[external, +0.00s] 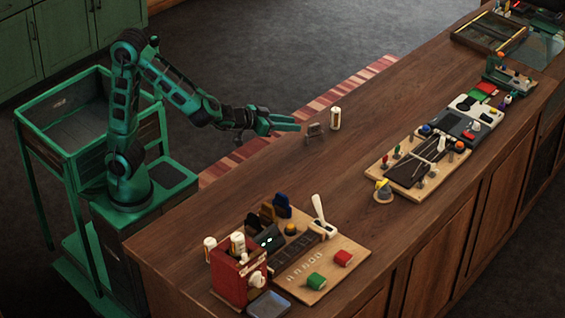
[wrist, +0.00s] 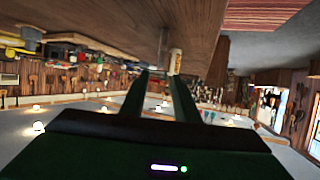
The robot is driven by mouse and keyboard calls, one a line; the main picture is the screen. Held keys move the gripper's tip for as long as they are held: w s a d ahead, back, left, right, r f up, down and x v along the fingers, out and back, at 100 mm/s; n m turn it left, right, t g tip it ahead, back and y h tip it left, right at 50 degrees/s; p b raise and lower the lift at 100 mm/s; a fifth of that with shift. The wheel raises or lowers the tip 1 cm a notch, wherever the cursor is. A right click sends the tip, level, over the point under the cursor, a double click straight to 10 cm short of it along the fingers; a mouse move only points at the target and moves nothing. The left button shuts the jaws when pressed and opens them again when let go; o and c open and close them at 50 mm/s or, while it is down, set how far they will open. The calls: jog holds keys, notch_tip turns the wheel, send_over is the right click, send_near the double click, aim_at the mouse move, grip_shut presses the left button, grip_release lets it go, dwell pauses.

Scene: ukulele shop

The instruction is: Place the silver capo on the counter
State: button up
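A small silver-grey piece, which looks like the silver capo (external: 315,130), stands on the wooden counter (external: 270,170) near its far long edge. My gripper (external: 298,123) is just left of it in the external view, above the counter edge. The fingers point toward the capo, and a gap shows between them. That view is tilted, with the counter at the top, and the capo is too small to make out clearly there.
A white bottle (external: 335,118) stands close behind the capo. A wooden board (external: 325,270) with coloured parts and a red box (external: 238,272) are at the near end. Another tool board (external: 418,165) lies along the right side. The counter middle is clear.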

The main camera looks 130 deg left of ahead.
jog(key=shift+v, duration=1.15)
